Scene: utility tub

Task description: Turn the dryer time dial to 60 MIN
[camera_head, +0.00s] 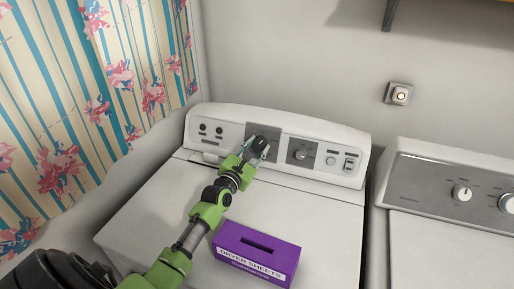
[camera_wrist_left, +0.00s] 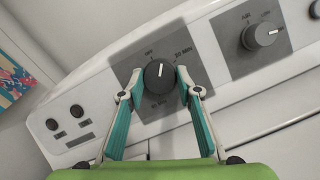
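The dryer time dial (camera_wrist_left: 159,74) is a round black knob with a white pointer line, on a dark grey plate (camera_wrist_left: 205,72). Another label below the dial is too small to read surely. In the head view the dial (camera_head: 259,142) is partly behind my left gripper (camera_head: 257,151). In the left wrist view the teal fingers of my left gripper (camera_wrist_left: 160,72) stand open on either side of the dial; contact is unclear. My right gripper is not in view.
A second dial (camera_wrist_left: 262,36) sits to the right on the same dryer panel (camera_head: 330,172). A purple dryer sheets box (camera_head: 256,254) stands on the dryer top below my left arm. A washer (camera_head: 450,225) stands to the right, a patterned curtain (camera_head: 110,80) hangs at left.

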